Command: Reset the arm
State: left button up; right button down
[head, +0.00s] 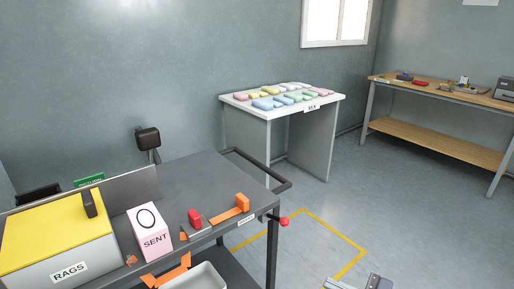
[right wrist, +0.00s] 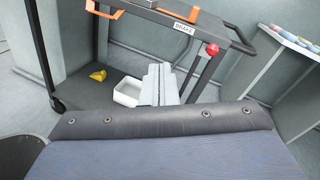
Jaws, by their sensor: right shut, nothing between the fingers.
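My right gripper (head: 376,283) shows at the bottom edge of the head view, right of centre, over open floor and partly cut off. In the right wrist view, the grey fingers of my right gripper (right wrist: 158,85) are together with nothing between them. They are clear of the dark cart (head: 205,175), whose legs and lower shelf show behind them in the wrist view. My left gripper is in neither view.
The cart holds a yellow-lidded RAGS box (head: 60,235), a pink SENT box (head: 150,228) and red and orange parts. A red knob (head: 284,222) sticks out at its corner. A white table (head: 235,100) with pastel packs and a wooden bench (head: 430,91) stand behind. The yellow-marked floor is clear.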

jog(key=s+a+r+n+g+h, duration=0.2)
jog(key=s+n+g+h, duration=0.45)
jog(key=s+n, duration=0.9)
jog(key=d+n+t+h, duration=0.2)
jog(key=d+n+h, duration=0.1)
jog(key=d+n, duration=0.15)
notch_tip(320, 180, up, 18)
jog(key=p, duration=1.7)
jog(key=shift+s+d+r, duration=0.25)
jog(key=shift+s+d, duration=0.05)
jog(key=shift+h, duration=0.25)
